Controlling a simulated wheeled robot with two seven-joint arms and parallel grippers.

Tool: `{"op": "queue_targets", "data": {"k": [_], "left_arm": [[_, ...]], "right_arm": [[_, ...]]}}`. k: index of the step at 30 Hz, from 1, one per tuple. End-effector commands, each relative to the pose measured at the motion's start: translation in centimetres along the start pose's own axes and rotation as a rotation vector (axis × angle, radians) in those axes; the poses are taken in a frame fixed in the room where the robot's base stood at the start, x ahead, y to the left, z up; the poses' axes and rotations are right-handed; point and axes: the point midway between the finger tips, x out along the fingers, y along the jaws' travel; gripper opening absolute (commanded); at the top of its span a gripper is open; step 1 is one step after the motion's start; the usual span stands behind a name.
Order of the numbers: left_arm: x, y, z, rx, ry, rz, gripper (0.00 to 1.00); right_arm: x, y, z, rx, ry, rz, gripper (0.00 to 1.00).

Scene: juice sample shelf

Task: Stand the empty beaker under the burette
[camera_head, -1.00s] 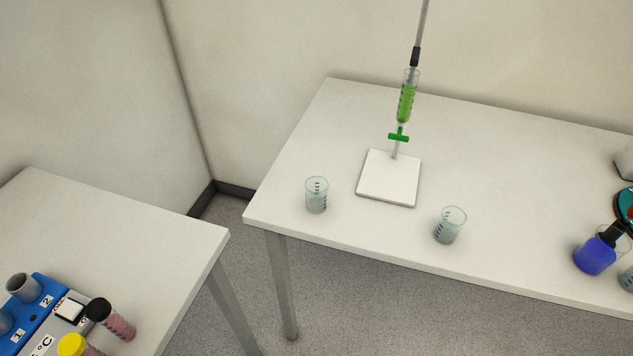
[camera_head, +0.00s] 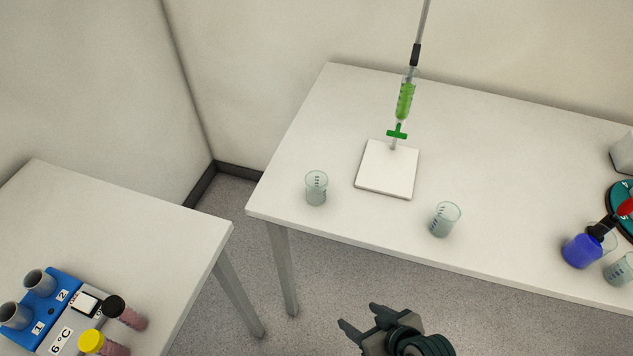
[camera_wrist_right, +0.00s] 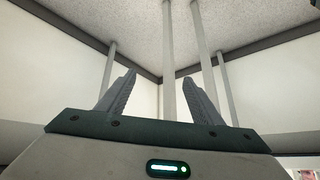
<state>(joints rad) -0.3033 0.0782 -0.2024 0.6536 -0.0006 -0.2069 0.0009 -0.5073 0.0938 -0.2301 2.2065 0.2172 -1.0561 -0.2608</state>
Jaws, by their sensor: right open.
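The burette (camera_head: 404,103) holds green liquid and has a green tap. It hangs over a square white plate (camera_head: 387,172) on the far table. One clear graduated beaker (camera_head: 316,188) stands upright left of the plate. A second one (camera_head: 445,220) stands upright right of the plate, nearer the front edge. Both look empty. Nothing stands on the plate. My right gripper (camera_head: 358,318) is open and empty, in front of the table and short of both beakers. Its spread fingers also show in the right wrist view (camera_wrist_right: 160,95). My left gripper is not in view.
A flask of blue liquid (camera_head: 583,250) and another beaker (camera_head: 619,268) stand at the far table's right. A near-left table carries a blue block (camera_head: 50,300) and tubes with black (camera_head: 124,313) and yellow (camera_head: 100,342) caps.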

Motion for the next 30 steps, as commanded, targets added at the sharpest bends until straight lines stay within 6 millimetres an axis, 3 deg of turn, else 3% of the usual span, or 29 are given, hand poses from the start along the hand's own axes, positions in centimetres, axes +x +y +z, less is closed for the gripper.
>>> {"op": "queue_targets", "data": {"k": [1, 3, 9, 15, 18, 23, 30], "left_arm": [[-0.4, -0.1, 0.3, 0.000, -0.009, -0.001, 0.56], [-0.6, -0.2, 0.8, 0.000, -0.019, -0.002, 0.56], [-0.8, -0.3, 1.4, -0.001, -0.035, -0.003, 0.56], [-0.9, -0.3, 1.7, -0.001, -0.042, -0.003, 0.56], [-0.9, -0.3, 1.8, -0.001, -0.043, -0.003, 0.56], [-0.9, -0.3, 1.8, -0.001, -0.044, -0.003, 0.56], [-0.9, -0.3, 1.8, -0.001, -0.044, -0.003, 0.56]], "right_arm": [[-0.9, -1.8, -2.8, -0.041, 0.077, -0.042, 0.60], [-1.9, -4.3, -6.7, -0.102, 0.202, -0.099, 0.60], [-5.2, -10.2, -16.3, -0.211, 0.580, -0.188, 0.60], [-8.9, -12.8, -23.5, -0.204, 0.923, -0.142, 0.60], [-10.2, -12.8, -25.9, -0.162, 1.045, -0.073, 0.60], [-11.0, -11.4, -27.9, -0.061, 1.154, 0.082, 0.60], [-9.0, -8.6, -27.1, 0.095, 1.099, 0.350, 0.60]]}}
